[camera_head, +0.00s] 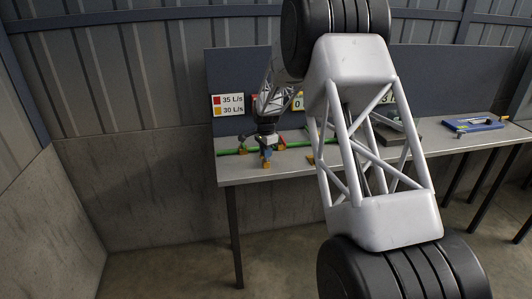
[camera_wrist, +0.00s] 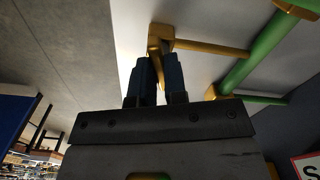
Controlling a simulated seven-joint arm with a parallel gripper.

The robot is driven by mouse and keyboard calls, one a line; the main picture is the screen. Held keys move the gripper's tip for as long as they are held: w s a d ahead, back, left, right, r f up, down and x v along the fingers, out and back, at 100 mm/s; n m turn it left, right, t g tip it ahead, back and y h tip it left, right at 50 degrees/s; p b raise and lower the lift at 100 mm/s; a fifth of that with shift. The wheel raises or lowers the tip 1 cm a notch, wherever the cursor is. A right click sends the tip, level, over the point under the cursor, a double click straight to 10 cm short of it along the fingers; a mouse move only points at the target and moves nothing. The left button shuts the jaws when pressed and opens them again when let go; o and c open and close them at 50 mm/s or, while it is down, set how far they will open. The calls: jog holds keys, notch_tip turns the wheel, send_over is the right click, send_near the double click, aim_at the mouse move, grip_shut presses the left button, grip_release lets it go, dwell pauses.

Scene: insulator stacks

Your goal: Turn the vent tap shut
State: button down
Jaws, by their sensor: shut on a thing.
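A green pipe (camera_head: 230,151) runs along the left part of the bench, with yellow fittings on it. A yellow tap (camera_wrist: 208,48) reaches out from the green pipe (camera_wrist: 262,50) in the wrist view, with an upright end piece. My gripper (camera_wrist: 157,64) has its two dark blue fingers shut on that end piece. In the head view my gripper (camera_head: 266,152) is low over the bench's left front, at the yellow tap (camera_head: 266,164). No label on this tap shows, and the fingers partly hide its end piece.
My arm hides the bench's middle. A blue tray-like item (camera_head: 473,125) lies at the right. The bench front left of my arm is clear.

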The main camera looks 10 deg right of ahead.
jog(key=shift+m, duration=1.9)
jog(key=c, duration=1.2)
grip_release()
jog(key=shift+o, duration=0.2)
jog(key=shift+r, duration=0.15)
notch_tip(320, 180, up, 7)
jog(key=shift+r, duration=0.3)
